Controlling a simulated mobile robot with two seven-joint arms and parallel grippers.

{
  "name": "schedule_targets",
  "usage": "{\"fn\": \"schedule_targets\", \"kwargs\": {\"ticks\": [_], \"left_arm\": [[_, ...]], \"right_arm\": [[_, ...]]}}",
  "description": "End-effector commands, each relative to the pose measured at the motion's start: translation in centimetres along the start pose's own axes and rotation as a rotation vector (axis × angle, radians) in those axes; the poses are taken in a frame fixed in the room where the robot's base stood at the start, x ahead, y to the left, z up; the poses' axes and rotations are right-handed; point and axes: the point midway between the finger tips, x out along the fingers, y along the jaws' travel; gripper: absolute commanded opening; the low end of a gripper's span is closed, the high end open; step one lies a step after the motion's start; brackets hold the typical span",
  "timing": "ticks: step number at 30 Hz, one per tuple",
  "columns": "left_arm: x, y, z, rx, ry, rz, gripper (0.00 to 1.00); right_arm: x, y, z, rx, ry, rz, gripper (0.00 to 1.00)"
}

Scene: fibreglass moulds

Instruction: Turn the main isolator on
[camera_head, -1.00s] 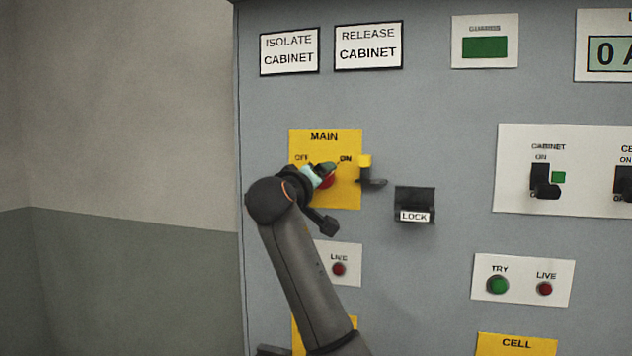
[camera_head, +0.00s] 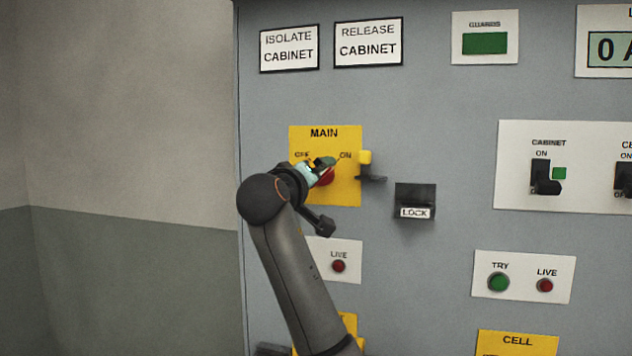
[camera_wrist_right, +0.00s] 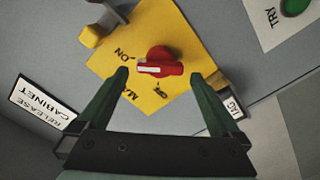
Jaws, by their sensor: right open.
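The main isolator is a red rotary knob (camera_head: 326,177) on a yellow MAIN plate (camera_head: 350,190) with OFF at its upper left and ON at its upper right. In the right wrist view the red knob (camera_wrist_right: 160,62) carries a white stripe. The stripe points left, nearer the ON word than OFF, though its exact setting is hard to judge. My right gripper (camera_head: 318,168) is at the knob, partly hiding it in the head view. In the wrist view its open fingers (camera_wrist_right: 160,77) stand apart on either side of the knob, with nothing clamped. My left gripper is not in view.
A small yellow-and-black latch (camera_head: 367,165) juts out just right of the plate. A black LOCK block (camera_head: 415,203) is lower right of it. The cabinet's left edge is close; bare wall lies beyond.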

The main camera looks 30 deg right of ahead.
Motion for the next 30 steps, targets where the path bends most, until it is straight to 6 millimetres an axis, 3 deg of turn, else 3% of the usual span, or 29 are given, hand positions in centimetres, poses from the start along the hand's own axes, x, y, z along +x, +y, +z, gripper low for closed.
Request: {"fn": "schedule_targets", "kwargs": {"ticks": [6, 13, 18, 30], "left_arm": [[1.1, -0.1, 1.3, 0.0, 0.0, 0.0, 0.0], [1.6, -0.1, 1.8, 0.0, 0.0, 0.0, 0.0], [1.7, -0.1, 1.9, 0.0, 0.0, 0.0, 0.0], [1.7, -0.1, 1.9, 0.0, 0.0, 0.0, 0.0]], "right_arm": [[-5.1, -0.3, 0.1, 0.003, 0.005, -0.003, 1.0], [-8.8, -0.2, 0.1, 0.002, 0.002, -0.002, 1.0], [-9.9, -0.1, 0.1, 0.001, 0.0, -0.002, 1.0], [-9.9, -0.1, 0.1, 0.001, -0.001, -0.001, 1.0]]}}
